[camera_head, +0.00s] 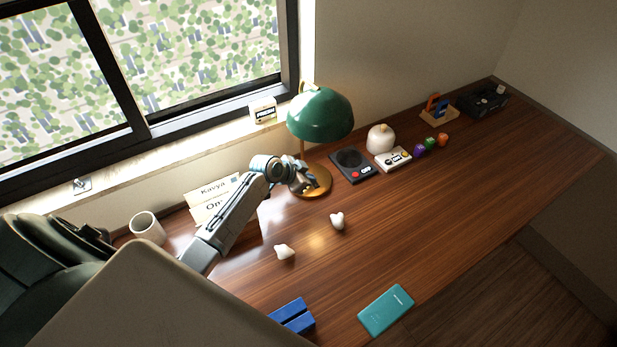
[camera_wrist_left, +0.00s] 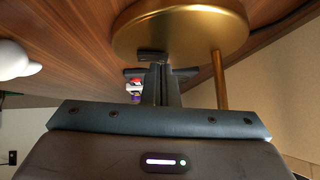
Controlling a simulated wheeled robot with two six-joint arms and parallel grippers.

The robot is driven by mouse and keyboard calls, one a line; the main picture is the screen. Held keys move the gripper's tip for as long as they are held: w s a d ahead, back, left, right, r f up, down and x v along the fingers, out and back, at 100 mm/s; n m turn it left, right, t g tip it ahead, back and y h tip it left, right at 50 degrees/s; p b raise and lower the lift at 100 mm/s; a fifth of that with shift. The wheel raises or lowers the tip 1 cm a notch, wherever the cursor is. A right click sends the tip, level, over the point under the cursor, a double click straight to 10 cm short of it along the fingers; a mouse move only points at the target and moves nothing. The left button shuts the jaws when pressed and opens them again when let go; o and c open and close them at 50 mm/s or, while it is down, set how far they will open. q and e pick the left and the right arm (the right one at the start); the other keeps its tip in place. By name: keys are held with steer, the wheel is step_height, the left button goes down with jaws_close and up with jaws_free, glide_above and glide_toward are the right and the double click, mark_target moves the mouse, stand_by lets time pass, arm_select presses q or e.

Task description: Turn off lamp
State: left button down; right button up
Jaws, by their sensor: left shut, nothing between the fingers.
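The desk lamp has a green dome shade (camera_head: 320,114) and a round brass base (camera_head: 322,180) on the desk. My left gripper (camera_head: 305,186) is at the near-left part of the base, below the shade, with its fingers shut and empty. In the left wrist view the shut fingers (camera_wrist_left: 160,84) point at the rim of the brass base (camera_wrist_left: 180,32), and the brass stem (camera_wrist_left: 219,80) is to their right. A small dark piece (camera_wrist_left: 153,56) shows at the rim beside the fingertips; I cannot tell whether they touch it. The bulb is hidden. My right gripper is out of view.
Right of the lamp are a black device (camera_head: 353,165), a white rounded object (camera_head: 380,138) and a white controller (camera_head: 393,159). Two small white objects (camera_head: 284,252) (camera_head: 338,221) lie nearer. A mug (camera_head: 147,228) stands left.

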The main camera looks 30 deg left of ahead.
arm_select(q)
steer(key=shift+a+f+b, duration=0.1)
steer(key=shift+f+b, duration=0.2)
steer(key=shift+b, duration=0.1)
steer(key=shift+r, duration=0.15)
steer(key=shift+s+p, duration=0.1)
steer(key=shift+p, duration=0.2)
steer(key=shift+s+d, duration=0.2)
steer(key=shift+d, duration=0.2)
steer(key=shift+s+d+p, duration=0.15)
steer(key=shift+d+p, duration=0.2)
steer(key=shift+p, duration=0.05)
steer(key=shift+r, duration=0.1)
